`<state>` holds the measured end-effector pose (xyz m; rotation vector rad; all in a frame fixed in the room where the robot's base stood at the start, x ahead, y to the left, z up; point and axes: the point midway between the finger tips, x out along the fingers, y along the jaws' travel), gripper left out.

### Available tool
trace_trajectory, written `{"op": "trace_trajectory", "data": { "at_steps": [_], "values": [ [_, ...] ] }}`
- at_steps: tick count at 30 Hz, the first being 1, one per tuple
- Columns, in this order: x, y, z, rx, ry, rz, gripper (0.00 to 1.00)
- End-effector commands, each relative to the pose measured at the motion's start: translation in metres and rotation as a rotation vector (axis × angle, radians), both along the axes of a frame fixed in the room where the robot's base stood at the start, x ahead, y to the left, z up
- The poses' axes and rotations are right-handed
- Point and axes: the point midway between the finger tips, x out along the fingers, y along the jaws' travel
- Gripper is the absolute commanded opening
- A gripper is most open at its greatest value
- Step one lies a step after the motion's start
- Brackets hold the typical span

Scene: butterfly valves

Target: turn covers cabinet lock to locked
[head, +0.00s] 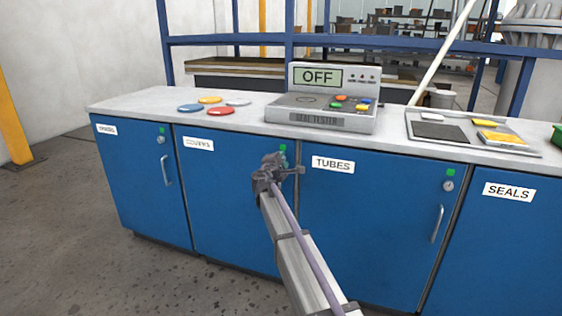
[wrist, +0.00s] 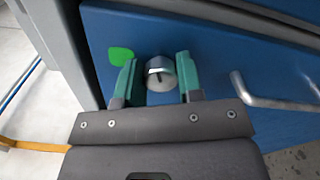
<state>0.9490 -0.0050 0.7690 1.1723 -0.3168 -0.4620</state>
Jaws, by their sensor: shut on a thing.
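The covers cabinet (head: 225,205) is a blue door with a white "COVERS" label (head: 198,143). Its lock (wrist: 160,74) is a round silver cylinder with a dark slot, seen in the wrist view; in the head view it is hidden behind my gripper (head: 277,170). A green marker (wrist: 120,56) sits beside the lock, and also shows just above my gripper in the head view (head: 283,148). In the wrist view my gripper (wrist: 158,80) has its two teal fingers on either side of the lock, shut on it.
A bar handle (wrist: 275,97) stands out from the same door, right of the lock in the wrist view. The tubes cabinet (head: 365,220) adjoins on the right. The countertop (head: 160,103) above holds coloured discs (head: 210,100), a seal tester (head: 322,100) reading OFF and a tray (head: 415,132).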

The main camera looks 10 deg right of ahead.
Motion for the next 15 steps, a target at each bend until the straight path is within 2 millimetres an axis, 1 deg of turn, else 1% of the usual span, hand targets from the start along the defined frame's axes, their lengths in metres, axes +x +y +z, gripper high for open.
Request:
{"op": "trace_trajectory", "data": {
  "at_steps": [6, 15],
  "values": [
    [-0.0002, -0.0001, -0.0008, 0.151, -0.087, 0.001, 0.11],
    [-0.0002, -0.0001, -0.0012, 0.288, -0.167, 0.001, 0.11]
  ]
}}
